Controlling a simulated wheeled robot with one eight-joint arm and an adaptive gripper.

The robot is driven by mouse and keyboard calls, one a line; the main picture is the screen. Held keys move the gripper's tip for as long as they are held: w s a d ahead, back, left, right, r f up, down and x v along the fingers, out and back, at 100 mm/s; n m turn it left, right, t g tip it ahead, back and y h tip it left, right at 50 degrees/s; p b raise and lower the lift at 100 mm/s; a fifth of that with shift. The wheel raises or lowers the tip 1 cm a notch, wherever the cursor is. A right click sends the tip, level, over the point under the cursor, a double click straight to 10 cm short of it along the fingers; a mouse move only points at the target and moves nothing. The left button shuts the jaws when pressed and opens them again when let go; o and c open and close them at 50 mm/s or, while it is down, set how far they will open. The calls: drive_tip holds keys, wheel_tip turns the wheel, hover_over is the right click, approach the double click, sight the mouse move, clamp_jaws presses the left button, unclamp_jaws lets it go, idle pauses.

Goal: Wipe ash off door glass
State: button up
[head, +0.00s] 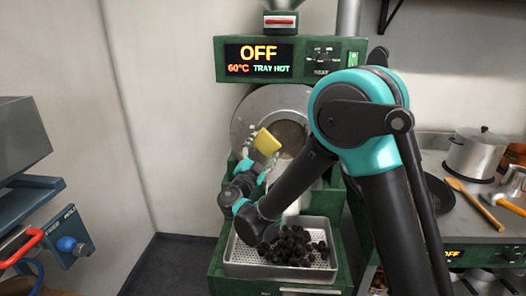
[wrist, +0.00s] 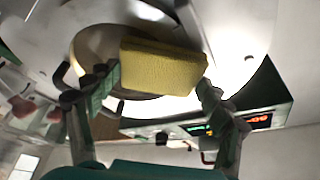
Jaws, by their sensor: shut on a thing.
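A yellow sponge (head: 266,142) is gripped in my gripper (head: 258,152) in front of the roaster's round door. In the wrist view, my gripper (wrist: 157,88) has a finger at each end of the sponge (wrist: 162,66). The round metal door (head: 244,112) has a brownish glass window (head: 292,134) at its centre, partly behind the sponge. In the wrist view the window (wrist: 92,48) shows to the left of the sponge. I cannot tell whether the sponge touches the glass, and no ash can be made out clearly.
A perforated metal tray (head: 235,262) of dark chestnuts (head: 292,246) sits below the door. The green control panel (head: 290,59) above reads OFF, 60°C, TRAY HOT. A stove (head: 462,226) with a pot (head: 478,153) stands right; a blue-grey machine (head: 70,240) stands left.

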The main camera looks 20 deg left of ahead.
drive_tip(key=shift+w+a, duration=0.2)
drive_tip(key=shift+w, duration=0.5)
idle(0.6)
drive_tip(key=shift+d, duration=0.1)
drive_tip(key=w+d, duration=0.1)
drive_tip(key=d, duration=0.5)
drive_tip(key=shift+w+d, duration=0.3)
drive_tip(key=shift+d, duration=0.05)
idle(0.4)
drive_tip(key=shift+a, duration=0.1)
drive_tip(key=shift+s+a, duration=0.25)
drive_tip(key=shift+a, duration=0.9)
drive_tip(key=shift+s+a, duration=0.2)
drive_tip(key=shift+a, duration=0.9)
drive_tip(key=shift+s+a, duration=0.25)
drive_tip(key=shift+a, duration=0.9)
drive_tip(key=shift+s, duration=0.15)
